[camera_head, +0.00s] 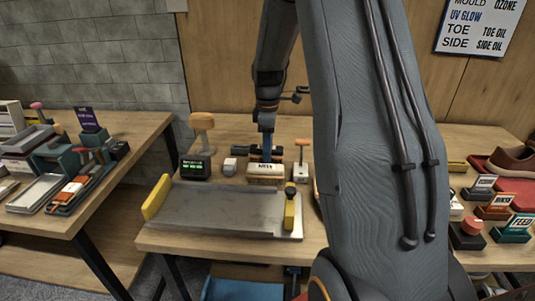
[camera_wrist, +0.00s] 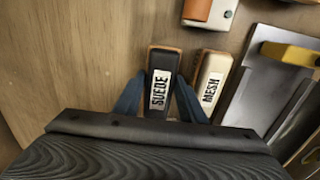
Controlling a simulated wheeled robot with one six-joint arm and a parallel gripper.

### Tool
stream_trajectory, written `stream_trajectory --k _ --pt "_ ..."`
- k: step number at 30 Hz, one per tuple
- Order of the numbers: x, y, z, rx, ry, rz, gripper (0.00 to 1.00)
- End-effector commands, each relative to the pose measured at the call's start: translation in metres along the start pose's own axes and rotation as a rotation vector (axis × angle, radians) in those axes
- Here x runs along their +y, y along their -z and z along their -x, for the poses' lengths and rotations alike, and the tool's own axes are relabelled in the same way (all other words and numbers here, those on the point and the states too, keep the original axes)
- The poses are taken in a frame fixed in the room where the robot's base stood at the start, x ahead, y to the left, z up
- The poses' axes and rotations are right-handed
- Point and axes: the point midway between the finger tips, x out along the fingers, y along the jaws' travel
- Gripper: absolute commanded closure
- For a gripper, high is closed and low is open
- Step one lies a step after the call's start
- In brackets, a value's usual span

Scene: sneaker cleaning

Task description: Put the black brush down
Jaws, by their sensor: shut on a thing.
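The black brush (camera_wrist: 163,62), labelled SUEDE, has a dark body with a brown end. My gripper (camera_wrist: 160,92) has its two blue fingers on either side of it, shut on it. In the head view my gripper (camera_head: 267,147) points down over the back of the middle table, and the brush (camera_head: 254,155) shows as a dark shape behind a cream block labelled MESH (camera_head: 265,172). In the wrist view the MESH block (camera_wrist: 211,80) is just right of the brush, with a narrow gap. I cannot tell whether the brush touches the tabletop.
A grey tray with yellow ends (camera_head: 220,208) fills the table's front. A green-lit black box (camera_head: 195,168), a small grey cube (camera_head: 230,167) and a wooden-topped stand (camera_head: 201,130) are left of the gripper. A white stand (camera_head: 300,172) is right. Bare wood (camera_wrist: 70,60) lies left in the wrist view.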

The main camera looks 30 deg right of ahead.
Motion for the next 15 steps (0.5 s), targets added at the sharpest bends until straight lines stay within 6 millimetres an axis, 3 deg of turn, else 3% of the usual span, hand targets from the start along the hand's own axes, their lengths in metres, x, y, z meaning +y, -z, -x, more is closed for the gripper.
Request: stream_trajectory --k 6,14,15 --pt "0.000 0.000 -0.017 0.000 0.000 0.000 0.81" --pt "0.000 0.000 -0.021 0.000 0.001 0.000 0.81" --pt "-0.001 0.000 -0.021 0.000 0.001 0.000 0.56"
